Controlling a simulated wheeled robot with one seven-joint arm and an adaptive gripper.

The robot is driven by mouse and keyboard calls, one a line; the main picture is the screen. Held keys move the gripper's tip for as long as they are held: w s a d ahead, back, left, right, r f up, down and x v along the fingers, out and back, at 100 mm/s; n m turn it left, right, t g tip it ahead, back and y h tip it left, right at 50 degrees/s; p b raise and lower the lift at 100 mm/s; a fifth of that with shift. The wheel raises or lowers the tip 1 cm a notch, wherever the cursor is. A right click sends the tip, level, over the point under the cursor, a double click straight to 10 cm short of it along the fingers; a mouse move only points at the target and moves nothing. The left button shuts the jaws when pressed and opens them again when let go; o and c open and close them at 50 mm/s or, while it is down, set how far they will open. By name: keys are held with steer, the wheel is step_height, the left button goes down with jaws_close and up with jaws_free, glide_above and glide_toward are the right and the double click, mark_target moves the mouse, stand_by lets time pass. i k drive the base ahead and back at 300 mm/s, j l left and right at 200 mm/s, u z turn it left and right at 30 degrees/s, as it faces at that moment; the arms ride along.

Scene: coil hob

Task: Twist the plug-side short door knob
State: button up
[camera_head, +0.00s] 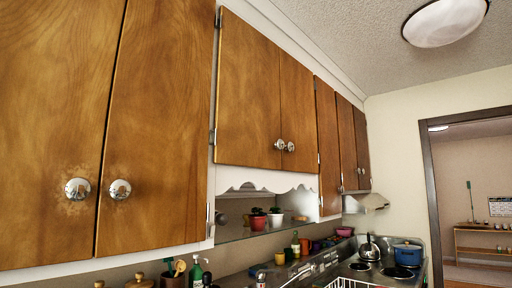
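A pair of short wooden cabinet doors hangs above a scalloped white trim; I see the left short door (248,95) and the right short door (297,105). Each has a round shiny metal knob near its lower inner corner: the left knob (280,144) and the right knob (290,146) are close together. Both short doors look shut. No plug or socket is clear to me, so I cannot tell which knob is on the plug side. My gripper is not in view.
Tall doors with knobs (77,188) (120,189) stand close at left. Below the short doors is a shelf with small pots (258,220). Under them, the counter holds a green bottle (196,270), a dish rack (345,283), a kettle (369,248) and a blue pot (407,254).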

mark_target(279, 144)
steer(key=i+l+u, duration=0.1)
steer(key=u, duration=0.5)
steer(key=i+l+u, duration=0.2)
steer(key=l, duration=0.2)
steer(key=l+u, duration=0.25)
steer(key=l, duration=0.15)
steer(key=i+l+u, duration=0.2)
steer(key=l, duration=0.25)
steer(key=k+j, duration=0.05)
